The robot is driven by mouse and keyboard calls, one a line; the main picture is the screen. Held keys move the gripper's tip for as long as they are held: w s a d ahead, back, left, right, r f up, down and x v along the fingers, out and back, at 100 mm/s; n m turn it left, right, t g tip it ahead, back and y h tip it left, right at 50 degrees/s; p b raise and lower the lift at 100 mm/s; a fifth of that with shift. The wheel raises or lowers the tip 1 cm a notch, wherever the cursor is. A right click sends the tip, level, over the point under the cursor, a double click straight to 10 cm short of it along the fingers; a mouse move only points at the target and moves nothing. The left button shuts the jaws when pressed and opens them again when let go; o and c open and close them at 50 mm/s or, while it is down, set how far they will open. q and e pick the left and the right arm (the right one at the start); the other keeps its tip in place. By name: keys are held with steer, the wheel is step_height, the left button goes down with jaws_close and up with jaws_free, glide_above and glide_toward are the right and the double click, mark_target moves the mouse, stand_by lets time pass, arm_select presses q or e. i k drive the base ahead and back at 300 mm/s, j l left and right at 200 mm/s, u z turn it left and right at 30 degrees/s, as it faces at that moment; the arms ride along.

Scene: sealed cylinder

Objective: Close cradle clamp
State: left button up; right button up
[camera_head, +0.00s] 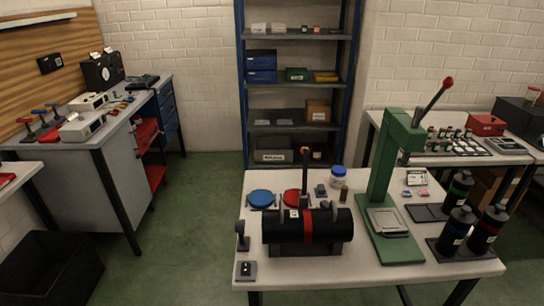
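A black cylinder (275,228) lies on its side across a dark cradle (308,249) near the front of the white table. A red band (308,225) circles its middle. A dark lever with a red-orange tip (305,153) stands upright at the middle of the cylinder and appears to be the clamp handle. Its lower end is partly hidden, and I cannot tell whether the clamp is latched. Neither of my grippers is in view.
A green press (383,170) with a raised red-knobbed lever stands right of the cylinder. Black bottles (457,229) stand at the table's right. Blue (261,197) and red (293,197) discs lie behind the cylinder. A small black stand (242,238) is at its left.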

mark_target(304, 151)
steer(key=i+j+u, duration=1.05)
steer(key=i, duration=0.2)
steer(key=i+z, duration=0.15)
steer(key=i, duration=0.35)
steer(key=i+j+z, duration=0.2)
steer(key=i, duration=0.25)
steer(key=i+z, duration=0.2)
steer(key=z, duration=0.25)
steer(key=i+z, duration=0.25)
steer(key=z, duration=0.15)
steer(key=i+z, duration=0.25)
steer(key=z, duration=0.2)
steer(key=i+j+z, duration=0.15)
steer(key=z, duration=0.25)
steer(key=i+j+z, duration=0.15)
steer(key=j+z, duration=0.15)
steer(key=z, duration=0.15)
steer(key=i+j+z, duration=0.1)
steer(key=z, duration=0.4)
steer(key=i+j+z, duration=0.2)
steer(key=z, duration=0.25)
steer(key=i+j+z, duration=0.15)
steer(key=z, duration=0.35)
steer(key=i+j+z, duration=0.1)
steer(key=j+z, duration=0.55)
steer(key=z, duration=0.3)
steer(key=j+z, duration=0.3)
steer(key=j, duration=0.75)
steer(key=k+j+z, duration=0.1)
steer(key=j, duration=0.3)
